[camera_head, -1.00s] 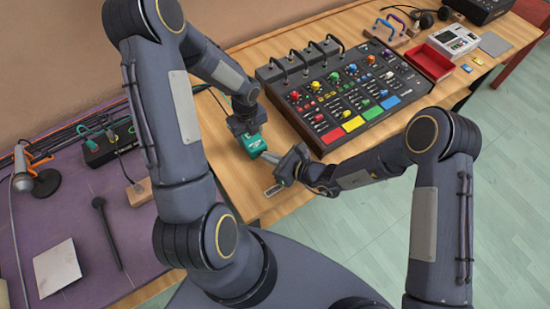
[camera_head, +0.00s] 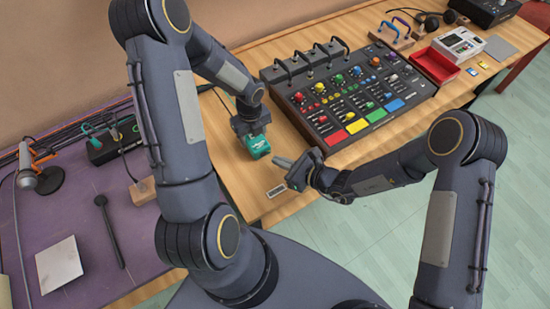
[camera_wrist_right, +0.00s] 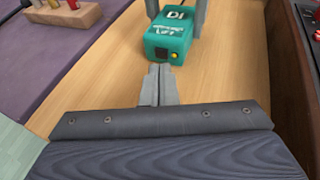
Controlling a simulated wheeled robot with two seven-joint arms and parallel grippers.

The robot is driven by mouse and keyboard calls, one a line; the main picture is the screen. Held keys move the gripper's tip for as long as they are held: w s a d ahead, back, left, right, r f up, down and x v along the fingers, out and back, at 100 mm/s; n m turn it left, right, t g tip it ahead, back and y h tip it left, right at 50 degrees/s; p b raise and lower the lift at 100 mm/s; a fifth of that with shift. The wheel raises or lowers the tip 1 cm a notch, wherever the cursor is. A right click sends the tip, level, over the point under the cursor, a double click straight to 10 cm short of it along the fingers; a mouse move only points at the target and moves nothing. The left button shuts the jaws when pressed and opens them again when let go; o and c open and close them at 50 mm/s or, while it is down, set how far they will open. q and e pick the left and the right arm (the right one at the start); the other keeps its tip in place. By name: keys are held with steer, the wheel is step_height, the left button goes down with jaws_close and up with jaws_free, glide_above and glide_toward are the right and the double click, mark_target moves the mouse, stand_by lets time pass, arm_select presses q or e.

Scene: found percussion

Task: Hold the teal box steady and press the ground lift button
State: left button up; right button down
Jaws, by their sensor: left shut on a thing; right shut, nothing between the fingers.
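The teal box (camera_head: 257,146) stands on the wooden table left of the mixer. In the right wrist view the teal box (camera_wrist_right: 167,38) shows "DI" and "LIFT" lettering on top. A yellow button (camera_wrist_right: 174,58) and a small dark socket are on its near face. My left gripper (camera_head: 250,128) is shut on the teal box from behind; its fingers (camera_wrist_right: 175,12) flank the box in the wrist view. My right gripper (camera_head: 278,161) is shut and empty, just in front of the box. Its closed tips (camera_wrist_right: 160,70) point at the near face, with a small gap before the button.
A mixer (camera_head: 350,95) with coloured knobs and pads stands right of the box. A purple mat (camera_head: 85,215) with a microphone (camera_head: 28,170) is at the left. Bare wood lies around the box.

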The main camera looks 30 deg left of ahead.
steer(key=shift+v, duration=2.35)
arm_select(q)
steer(key=o, duration=1.2)
steer(key=shift+o, duration=0.2)
steer(key=shift+r, duration=0.1)
step_height(320, 180, up, 12)
